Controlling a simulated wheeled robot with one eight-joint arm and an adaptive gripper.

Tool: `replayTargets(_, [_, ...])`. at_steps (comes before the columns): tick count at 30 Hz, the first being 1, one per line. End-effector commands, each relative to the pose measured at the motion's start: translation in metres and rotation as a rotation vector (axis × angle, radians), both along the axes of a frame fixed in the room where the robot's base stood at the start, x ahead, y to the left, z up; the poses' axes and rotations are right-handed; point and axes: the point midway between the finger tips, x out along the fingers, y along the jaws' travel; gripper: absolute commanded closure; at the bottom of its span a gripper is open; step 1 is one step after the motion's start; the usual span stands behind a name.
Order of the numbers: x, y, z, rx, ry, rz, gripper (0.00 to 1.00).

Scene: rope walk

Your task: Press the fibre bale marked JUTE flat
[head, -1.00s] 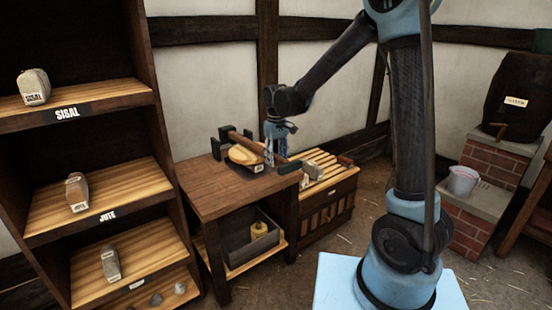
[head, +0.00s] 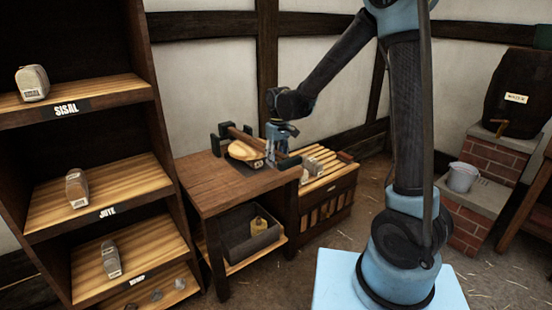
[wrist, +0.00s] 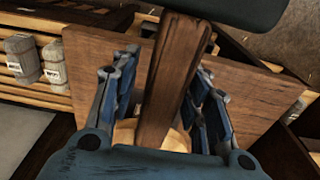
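A tan, rounded bale (head: 243,150) lies in the press on top of the wooden bench. It carries a small label too small to read. The press's wooden bar (head: 240,133) with black ends runs over the bale. My gripper (head: 277,158) points down at the press's right side. In the wrist view my gripper (wrist: 165,85) is open, with its fingers on either side of the wooden bar (wrist: 168,80) and visible gaps. A bit of tan bale (wrist: 178,141) shows below the bar; the rest is hidden. Another bale (head: 76,188) sits on the shelf marked JUTE.
A shelf unit (head: 110,215) stands left, with a bale on the SISAL shelf (head: 32,83). Right of the bench (head: 200,180) is a slatted rack (head: 335,170) with grey bales (head: 312,166). A bin (head: 245,232) sits under the bench. A bucket (head: 462,176) stands far right.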

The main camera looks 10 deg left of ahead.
Motion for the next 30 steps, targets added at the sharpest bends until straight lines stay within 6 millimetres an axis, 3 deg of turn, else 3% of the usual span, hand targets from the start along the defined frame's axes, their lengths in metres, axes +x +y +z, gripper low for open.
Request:
replayTargets(14, [-0.002, 0.001, 0.011, 0.001, 0.001, 0.002, 0.52])
replayTargets(30, [-0.003, -0.003, 0.098, 0.001, 0.001, 0.001, 0.52])
